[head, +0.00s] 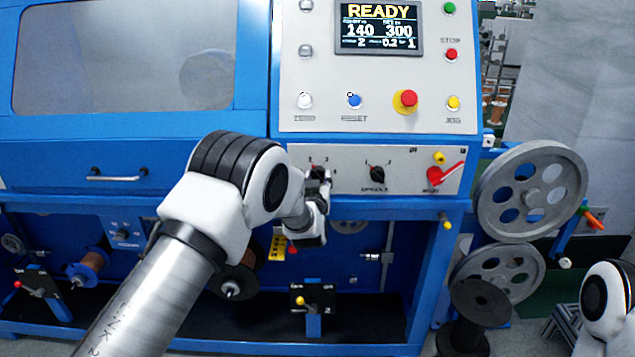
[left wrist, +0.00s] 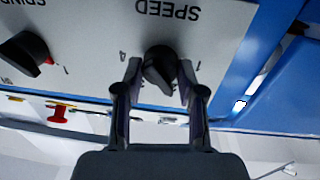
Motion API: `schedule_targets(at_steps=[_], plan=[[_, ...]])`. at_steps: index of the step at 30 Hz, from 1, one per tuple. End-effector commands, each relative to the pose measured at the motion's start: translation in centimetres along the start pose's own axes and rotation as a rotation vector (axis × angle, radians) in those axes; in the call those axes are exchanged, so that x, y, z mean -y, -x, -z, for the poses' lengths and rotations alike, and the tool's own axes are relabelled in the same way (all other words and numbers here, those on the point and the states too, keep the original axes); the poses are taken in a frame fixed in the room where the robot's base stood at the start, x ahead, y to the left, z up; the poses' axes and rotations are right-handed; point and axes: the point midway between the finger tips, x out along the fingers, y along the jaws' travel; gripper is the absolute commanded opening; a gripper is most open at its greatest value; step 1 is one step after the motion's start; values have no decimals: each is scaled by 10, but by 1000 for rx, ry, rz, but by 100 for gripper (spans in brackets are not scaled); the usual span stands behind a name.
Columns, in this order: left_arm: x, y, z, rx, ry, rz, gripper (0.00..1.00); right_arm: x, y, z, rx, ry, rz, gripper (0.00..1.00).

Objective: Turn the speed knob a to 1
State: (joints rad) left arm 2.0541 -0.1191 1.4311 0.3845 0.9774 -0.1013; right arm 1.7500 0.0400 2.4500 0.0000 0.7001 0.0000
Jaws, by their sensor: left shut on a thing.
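The black speed knob (left wrist: 158,70) sits on the pale panel under the upside-down word SPEED in the left wrist view, with a 4 and a 1 marked beside it. My left gripper (left wrist: 160,82) has one finger on each side of the knob and is shut on it. In the head view the same knob (head: 318,172) is partly hidden by my left gripper (head: 320,181), which reaches the panel from below. Which number the knob points to is hard to tell. My right gripper is out of view.
A spindle knob (head: 377,173) and a red-handled switch (head: 436,175) are right of the speed knob. Above are a READY screen (head: 379,27) and a red stop button (head: 405,100). Large grey pulleys (head: 530,190) stand at the right.

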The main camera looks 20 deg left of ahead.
Motion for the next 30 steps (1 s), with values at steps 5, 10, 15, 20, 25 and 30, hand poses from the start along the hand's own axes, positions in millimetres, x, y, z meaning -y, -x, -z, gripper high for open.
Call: schedule_targets(at_steps=[5, 10, 15, 20, 25, 30], plan=[[0, 0, -4, -11, 134, 1, 4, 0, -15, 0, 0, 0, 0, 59], [0, 0, -4, -22, 291, 2, 4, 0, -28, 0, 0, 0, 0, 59], [0, 0, -4, -34, 453, 1, 4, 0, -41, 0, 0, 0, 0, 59], [0, 0, -5, -44, 599, 2, 4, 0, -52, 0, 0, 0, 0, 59], [0, 0, -4, -53, 734, 3, 4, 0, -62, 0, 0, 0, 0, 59], [-1, 0, -4, -59, 834, 3, 4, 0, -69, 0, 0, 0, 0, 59]])
